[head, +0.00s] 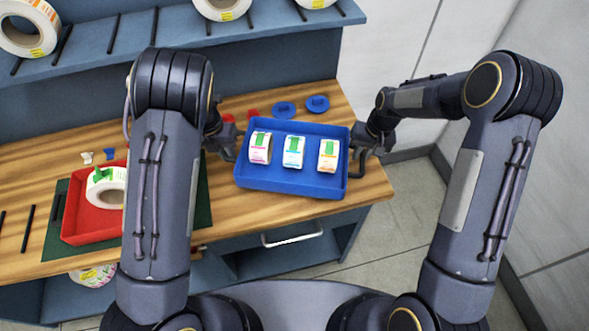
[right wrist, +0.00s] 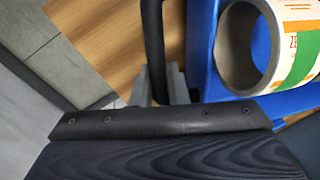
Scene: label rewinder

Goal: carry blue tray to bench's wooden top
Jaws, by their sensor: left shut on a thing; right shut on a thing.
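The blue tray (head: 290,183) is at the right part of the bench's wooden top (head: 250,214) in the head view, holding three label rolls (head: 294,152) in a row, each with a green strip. My left gripper (head: 233,150) is at the tray's left side and shut on it. My right gripper (head: 358,156) is shut on the tray's right side; in the right wrist view its fingers (right wrist: 165,85) close around a dark handle beside the blue wall. One roll (right wrist: 250,45) shows large there. Whether the tray's underside touches the wood cannot be told.
A red tray (head: 88,225) with a roll sits on a green mat (head: 203,208) at the left. Blue discs (head: 284,108) and red pieces lie behind the blue tray. A shelf (head: 180,35) with rolls and black pegs is above. The wooden top's right end is close to the tray.

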